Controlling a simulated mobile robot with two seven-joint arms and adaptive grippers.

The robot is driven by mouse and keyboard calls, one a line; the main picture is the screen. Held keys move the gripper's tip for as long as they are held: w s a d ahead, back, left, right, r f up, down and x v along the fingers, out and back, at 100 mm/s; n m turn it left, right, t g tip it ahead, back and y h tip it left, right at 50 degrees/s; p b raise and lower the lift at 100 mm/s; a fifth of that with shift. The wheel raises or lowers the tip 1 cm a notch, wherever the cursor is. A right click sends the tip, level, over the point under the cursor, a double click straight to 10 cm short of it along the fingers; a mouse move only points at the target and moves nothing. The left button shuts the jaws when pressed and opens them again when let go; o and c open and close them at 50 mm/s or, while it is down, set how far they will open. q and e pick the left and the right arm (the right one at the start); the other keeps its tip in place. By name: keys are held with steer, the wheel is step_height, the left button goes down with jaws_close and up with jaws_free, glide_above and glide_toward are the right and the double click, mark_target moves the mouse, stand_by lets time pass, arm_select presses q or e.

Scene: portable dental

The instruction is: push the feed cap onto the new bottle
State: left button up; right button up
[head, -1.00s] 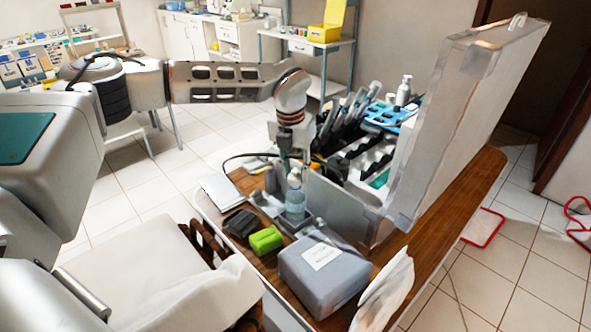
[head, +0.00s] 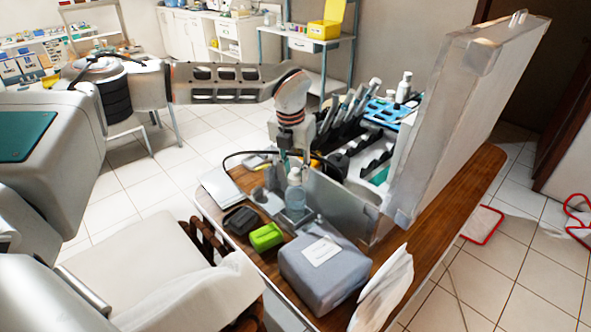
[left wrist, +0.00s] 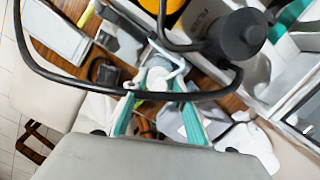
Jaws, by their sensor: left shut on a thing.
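A clear bluish bottle (head: 295,203) stands upright near the front edge of the wooden table, beside the open case. A pale cap (head: 294,177) shows at its top. My left gripper (head: 291,164) points down right over the bottle and is shut on the cap. In the left wrist view, my left gripper's teal fingers (left wrist: 157,95) close around a pale round top (left wrist: 158,78), which is the cap seen from above. The fingers and a black cable partly hide it, so I cannot tell whether the cap is fully seated. My right gripper is in neither view.
A grey box (head: 322,272) with a white label, a green block (head: 266,237) and a dark block (head: 241,220) lie in front of the bottle. The open case's tall lid (head: 465,115) stands on the right. A black cable (left wrist: 70,75) loops near the gripper.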

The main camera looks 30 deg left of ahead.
mark_target(293, 179)
arm_select(q)
steer(key=shift+f, duration=0.3)
steer(key=o, duration=1)
steer(key=shift+r, duration=0.1)
steer(key=r, duration=0.4)
steer(key=s+r, duration=0.1)
steer(key=r, duration=0.6)
steer(key=shift+s+r, duration=0.35)
steer(key=shift+s, duration=0.05)
